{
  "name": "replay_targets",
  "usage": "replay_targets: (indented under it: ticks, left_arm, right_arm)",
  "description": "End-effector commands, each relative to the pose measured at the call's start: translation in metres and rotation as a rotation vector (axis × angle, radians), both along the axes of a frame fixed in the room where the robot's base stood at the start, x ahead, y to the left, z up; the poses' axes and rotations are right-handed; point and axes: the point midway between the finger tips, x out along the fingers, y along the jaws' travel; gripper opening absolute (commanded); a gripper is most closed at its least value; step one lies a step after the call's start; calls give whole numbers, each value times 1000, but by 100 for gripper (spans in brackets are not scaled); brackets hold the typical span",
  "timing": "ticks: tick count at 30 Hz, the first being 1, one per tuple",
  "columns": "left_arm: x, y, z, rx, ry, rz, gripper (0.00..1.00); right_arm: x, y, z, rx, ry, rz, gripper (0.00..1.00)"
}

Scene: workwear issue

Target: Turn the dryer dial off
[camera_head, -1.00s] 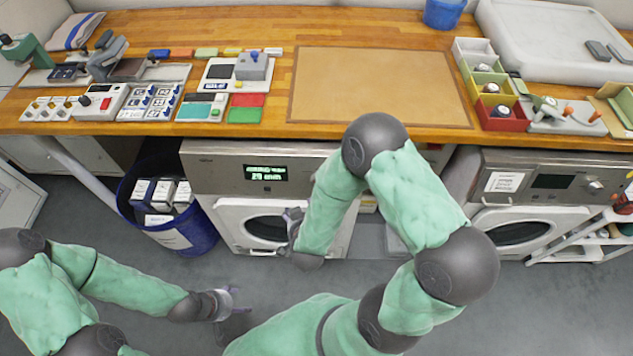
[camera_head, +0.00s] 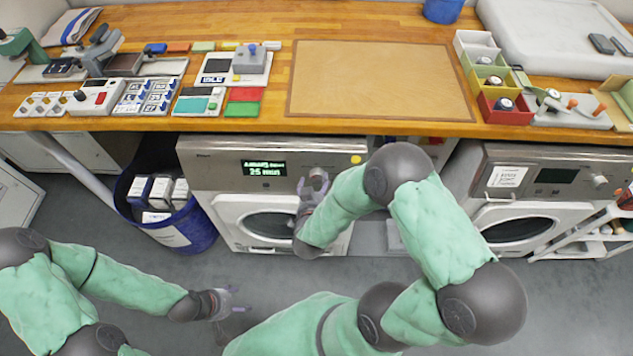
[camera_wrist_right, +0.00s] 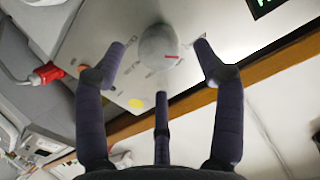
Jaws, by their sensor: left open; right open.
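A front-loading machine (camera_head: 215,172) with a lit green display (camera_head: 263,168) stands under the bench. Its round grey dial (camera_head: 318,172) is on the panel right of the display. In the right wrist view the dial (camera_wrist_right: 158,47) shows a red mark on its right side. My right gripper (camera_head: 311,186) is open just in front of the panel. Its fingers (camera_wrist_right: 160,62) are spread to both sides of the dial, with no clear contact. My left gripper (camera_head: 233,302) is open and empty, low over the floor.
A second machine (camera_head: 560,160) with a dark display and its own dial (camera_head: 599,181) stands to the right. A blue bin (camera_head: 195,236) with boxes stands left of the first machine. The wooden bench edge (camera_head: 330,130) overhangs the panel. A yellow dot (camera_wrist_right: 135,103) is near the dial.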

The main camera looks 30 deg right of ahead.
Motion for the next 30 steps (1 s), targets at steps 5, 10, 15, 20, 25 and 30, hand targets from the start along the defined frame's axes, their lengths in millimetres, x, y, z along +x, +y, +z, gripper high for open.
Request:
replay_targets:
  ticks: [5,10,15,20,25,30]
  left_arm:
    - [0,0,-11,0,0,0,68]
    - [0,0,-14,0,0,0,68]
    - [0,0,-14,0,0,0,68]
    - [0,0,-14,0,0,0,68]
    - [0,0,-14,0,0,0,68]
    - [0,0,-14,0,0,0,68]
  right_arm:
    - [18,-12,-12,1,2,-1,69]
    - [26,-18,-14,0,3,1,69]
    - [27,-18,-14,0,2,2,69]
    - [27,-18,-14,1,2,2,64]
    - [27,-18,-14,1,2,2,16]
    - [27,-18,-13,2,1,1,13]
